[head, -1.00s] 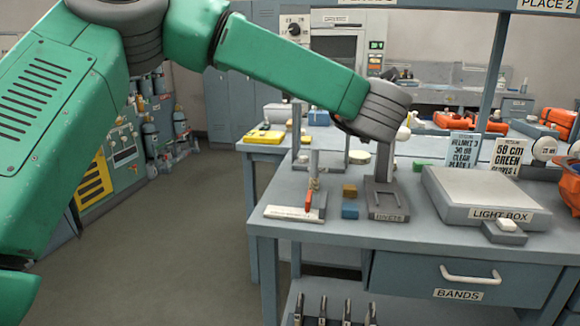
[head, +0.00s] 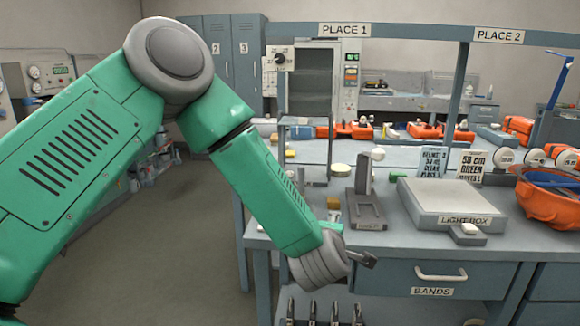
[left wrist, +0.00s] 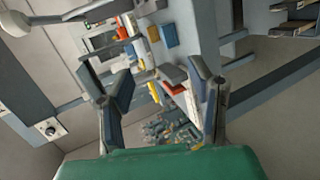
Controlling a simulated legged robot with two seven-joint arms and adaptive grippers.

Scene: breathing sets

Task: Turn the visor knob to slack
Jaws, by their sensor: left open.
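A black round knob (head: 279,58) with marks around it sits on a pale plate left of the cabinet under the PLACE 1 sign. Its label is too small to read, so I cannot tell whether it is the visor knob or how it is set. A dark knob on a pale plate also shows in the left wrist view (left wrist: 50,130), at the left edge. My left gripper (head: 367,260) is at the front edge of the bench, mostly hidden by its wrist, well apart from the knob. The left wrist view shows its fingers (left wrist: 163,88) spread with nothing between them. My right gripper is out of view.
The grey bench (head: 385,247) carries a grey stand (head: 368,205), a light box (head: 447,203), two sign cards and an orange helmet (head: 555,200). A drawer marked BANDS (head: 432,278) is below. Open floor (head: 170,255) lies to the left.

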